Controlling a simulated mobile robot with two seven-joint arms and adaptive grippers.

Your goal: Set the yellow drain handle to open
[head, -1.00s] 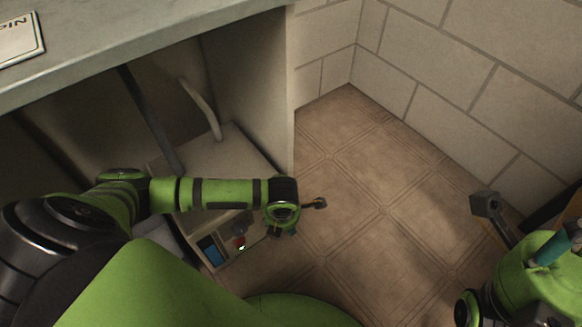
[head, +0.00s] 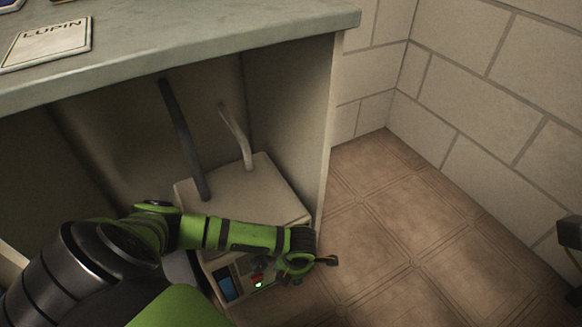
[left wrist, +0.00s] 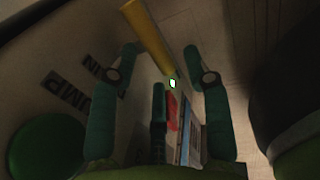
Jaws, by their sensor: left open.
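The yellow drain handle (left wrist: 147,38) is a straight bar in the left wrist view, reaching from the top edge toward the middle. It lies between the two fingers of my left gripper (left wrist: 161,52), which is open, with a gap visible on each side. In the head view my left gripper (head: 318,261) is at the front of a pale box under the bench, and the handle cannot be made out there. Dark lettering reading PUMP (left wrist: 74,97) and partly IN is on the panel. Only a dark piece of my right gripper (head: 570,234) shows at the right edge.
The pale box (head: 250,195) has a dark hose (head: 183,135) and a light hose (head: 235,135). Its front carries a blue screen (head: 227,285), a red switch (left wrist: 172,108) and a lit green lamp (left wrist: 172,83). The bench side panel (head: 290,120) stands beside it. Tiled floor (head: 410,245) is clear.

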